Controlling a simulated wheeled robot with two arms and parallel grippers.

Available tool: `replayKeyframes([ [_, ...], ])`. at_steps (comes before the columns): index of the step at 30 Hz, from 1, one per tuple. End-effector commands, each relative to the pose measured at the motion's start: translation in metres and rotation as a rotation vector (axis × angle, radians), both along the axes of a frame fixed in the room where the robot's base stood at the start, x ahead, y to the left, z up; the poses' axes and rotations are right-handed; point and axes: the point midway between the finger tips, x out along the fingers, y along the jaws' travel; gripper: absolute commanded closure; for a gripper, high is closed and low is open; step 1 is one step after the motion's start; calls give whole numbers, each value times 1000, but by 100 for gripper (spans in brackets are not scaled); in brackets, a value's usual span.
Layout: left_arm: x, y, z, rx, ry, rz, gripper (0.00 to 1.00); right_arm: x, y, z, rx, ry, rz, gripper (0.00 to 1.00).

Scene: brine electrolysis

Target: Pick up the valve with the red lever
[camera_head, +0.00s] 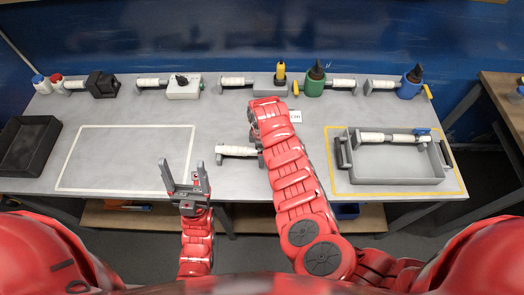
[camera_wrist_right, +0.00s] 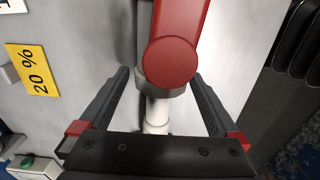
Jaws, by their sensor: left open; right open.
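The valve with the red lever (camera_wrist_right: 174,50) shows close up in the right wrist view, with a grey body and a white pipe (camera_wrist_right: 156,115). My right gripper (camera_wrist_right: 160,76) is open, with one black finger on each side of the valve; I cannot tell whether either touches it. In the head view a white pipe piece (camera_head: 238,150) lies mid-table beside my right arm, which hides its right end; no red lever shows there. My right gripper is hidden in that view. My left gripper (camera_head: 184,168) is open and empty, over the table's front edge.
Several valves and fittings stand along the back, including a green one (camera_head: 315,86) and a blue one (camera_head: 409,86). A grey tray (camera_head: 395,177) holds a pipe at right. A black bin (camera_head: 28,150) stands at left. The white-outlined area (camera_head: 120,160) is clear.

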Motion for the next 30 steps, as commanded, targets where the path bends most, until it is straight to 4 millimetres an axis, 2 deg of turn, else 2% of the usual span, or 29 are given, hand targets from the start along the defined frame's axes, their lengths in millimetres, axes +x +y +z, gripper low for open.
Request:
replayKeyframes([
  [8, 0, 0, 0, 0, 0, 0, 24, 0, 0, -2, -1, 1, 1, 3],
  [24, 0, 0, 0, 0, 0, 0, 24, 0, 0, -1, 0, 1, 0, 98],
  [30, 0, 0, 0, 0, 0, 0, 24, 0, 0, -1, 0, 1, 0, 100],
])
